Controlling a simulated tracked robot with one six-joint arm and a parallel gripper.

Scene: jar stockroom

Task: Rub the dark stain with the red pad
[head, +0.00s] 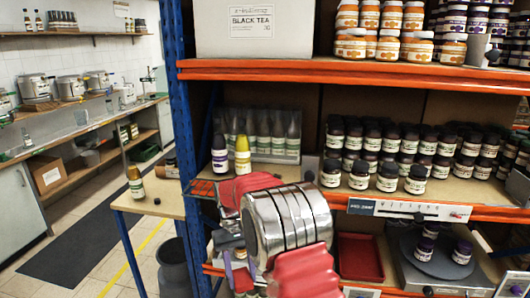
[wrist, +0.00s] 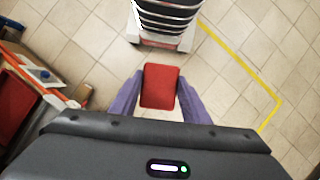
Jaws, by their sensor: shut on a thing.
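The red pad (wrist: 160,87) is held between the two purple fingers of my gripper (wrist: 160,98) in the wrist view. The fingers press on its left and right sides. Tiled floor shows far beyond it, and the pad appears to touch nothing but the fingers. In the head view my red and silver arm covers the lower middle and hides most of my gripper. I cannot make out a dark stain in either view.
A blue and orange rack (head: 340,73) holds many jars and a white box (head: 254,28). A red tray (head: 360,258) sits on its lower shelf. A small wooden table (head: 160,195) with a bottle (head: 135,182) stands left. Open tiled floor (wrist: 225,85) shows in the wrist view.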

